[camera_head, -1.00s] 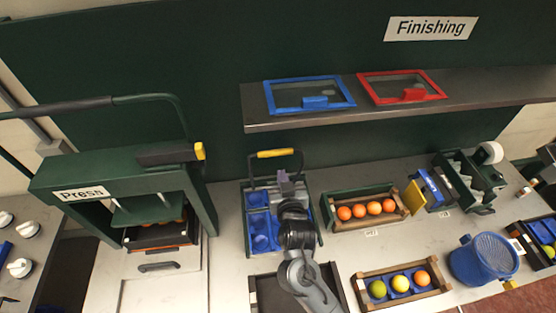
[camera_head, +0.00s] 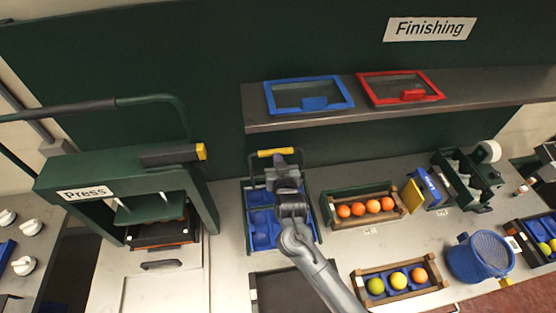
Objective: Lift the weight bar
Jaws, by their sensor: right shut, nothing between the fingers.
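A bar with a yellow grip (camera_head: 277,152) stands on a dark frame at the back of a station with blue trays (camera_head: 262,236); I take it for the weight bar. My right gripper (camera_head: 280,164) is shut and empty, just in front of and below the yellow grip. I cannot tell whether it touches the bar. My right wrist and arm hide part of the station and the trays' right side. My left gripper is not in view.
A green press (camera_head: 127,180) with a long handle stands to the left. A crate of oranges (camera_head: 337,219) is close on the right, with a second fruit crate (camera_head: 370,301) in front. A shelf (camera_head: 330,118) holding blue and red frames overhangs the station's back.

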